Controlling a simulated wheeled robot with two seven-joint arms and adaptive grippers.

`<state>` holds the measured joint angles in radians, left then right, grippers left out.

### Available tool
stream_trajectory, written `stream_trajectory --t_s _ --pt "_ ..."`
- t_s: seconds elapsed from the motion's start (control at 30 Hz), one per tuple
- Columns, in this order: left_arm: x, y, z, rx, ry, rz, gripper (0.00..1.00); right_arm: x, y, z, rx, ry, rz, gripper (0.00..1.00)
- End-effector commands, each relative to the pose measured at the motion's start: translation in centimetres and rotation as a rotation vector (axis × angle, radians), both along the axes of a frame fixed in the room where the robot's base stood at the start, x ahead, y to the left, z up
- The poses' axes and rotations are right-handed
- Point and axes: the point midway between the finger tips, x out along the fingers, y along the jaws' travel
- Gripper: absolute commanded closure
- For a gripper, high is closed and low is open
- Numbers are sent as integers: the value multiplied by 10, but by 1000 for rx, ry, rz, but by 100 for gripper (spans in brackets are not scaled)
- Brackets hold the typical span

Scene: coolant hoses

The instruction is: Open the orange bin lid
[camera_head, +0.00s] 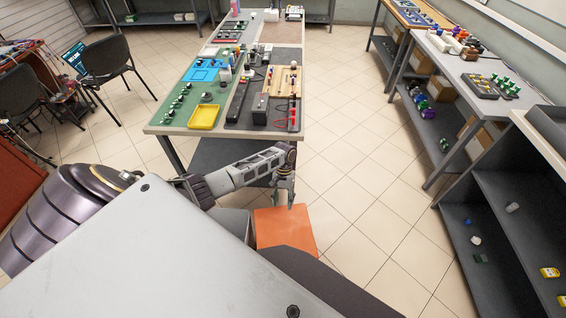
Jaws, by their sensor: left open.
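The orange bin lid (284,229) lies low on the floor side, just beyond my own body, which hides its lower part. It looks flat, and I cannot tell whether it is raised at any edge. My left gripper (284,201) hangs with its fingers pointing down over the far edge of the lid. It is open with nothing between the fingers. Whether the fingertips touch the lid is unclear. My right gripper is not in view.
A grey box (232,221) stands left of the lid, partly hidden by my arm. A long worktable (226,128) with tools and a yellow tray (205,117) is beyond. Shelves (497,213) line the right. Tiled floor (357,205) between is clear.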

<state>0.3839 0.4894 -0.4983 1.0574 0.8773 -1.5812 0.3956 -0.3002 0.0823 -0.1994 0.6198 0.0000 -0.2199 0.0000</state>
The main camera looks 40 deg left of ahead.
Motion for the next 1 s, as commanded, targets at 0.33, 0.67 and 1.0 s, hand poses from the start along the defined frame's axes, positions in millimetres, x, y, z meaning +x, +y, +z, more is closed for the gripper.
stream_trajectory --t_s 0.33,0.67,1.0 --pt "5 3 13 -1 -1 0 50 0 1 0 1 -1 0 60" --pt "20 12 54 0 -2 1 50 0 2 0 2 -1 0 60" --pt "36 21 97 -1 -2 0 50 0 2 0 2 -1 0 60"
